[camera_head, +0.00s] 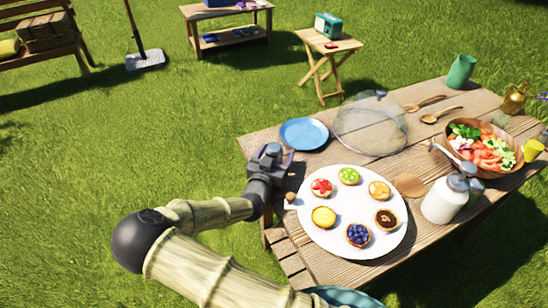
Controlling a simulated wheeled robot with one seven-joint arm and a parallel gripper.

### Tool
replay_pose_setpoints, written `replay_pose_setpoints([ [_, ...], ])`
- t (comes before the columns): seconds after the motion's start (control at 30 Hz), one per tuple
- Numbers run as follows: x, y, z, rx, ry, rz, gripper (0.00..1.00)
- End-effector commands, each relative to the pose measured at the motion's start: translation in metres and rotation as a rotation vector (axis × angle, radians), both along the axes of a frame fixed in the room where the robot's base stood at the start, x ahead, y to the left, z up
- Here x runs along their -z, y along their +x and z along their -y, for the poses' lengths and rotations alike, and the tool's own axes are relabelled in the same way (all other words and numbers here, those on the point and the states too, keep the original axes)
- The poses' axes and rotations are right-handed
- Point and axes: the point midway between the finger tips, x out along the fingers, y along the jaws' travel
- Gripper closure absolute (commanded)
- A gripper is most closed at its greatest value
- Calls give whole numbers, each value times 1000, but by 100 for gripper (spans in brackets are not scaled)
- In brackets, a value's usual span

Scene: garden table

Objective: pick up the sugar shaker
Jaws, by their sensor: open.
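I cannot clearly make out a sugar shaker. A small brown-and-white thing (290,198) stands at the left edge of the white platter, close to my wrist; it is too small to tell whether it is the shaker. A white bottle with a grey metal top (441,202) stands right of the platter. My gripper (273,153) is open over the table's left edge, left of the platter and below the blue plate. Its fingers are hard to make out, and I see nothing held. The white bottle is well to its right.
The white platter (338,237) holds several tarts on the wooden table (318,270). Around it are a blue plate (304,133), a mesh dome (371,122), wooden spoons (441,114), a salad bowl (482,165) and a green jug (461,71). Grass lies left of the table.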

Motion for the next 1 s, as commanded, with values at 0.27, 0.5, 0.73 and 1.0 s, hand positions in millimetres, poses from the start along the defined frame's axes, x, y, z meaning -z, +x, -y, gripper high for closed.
replay_pose_setpoints([
  [0.27,0,0,0,0,0,0,28],
  [0.5,0,0,0,0,0,0,65],
  [0.73,0,0,0,0,1,1,80],
  [1.0,-13,0,0,1,2,2,80],
])
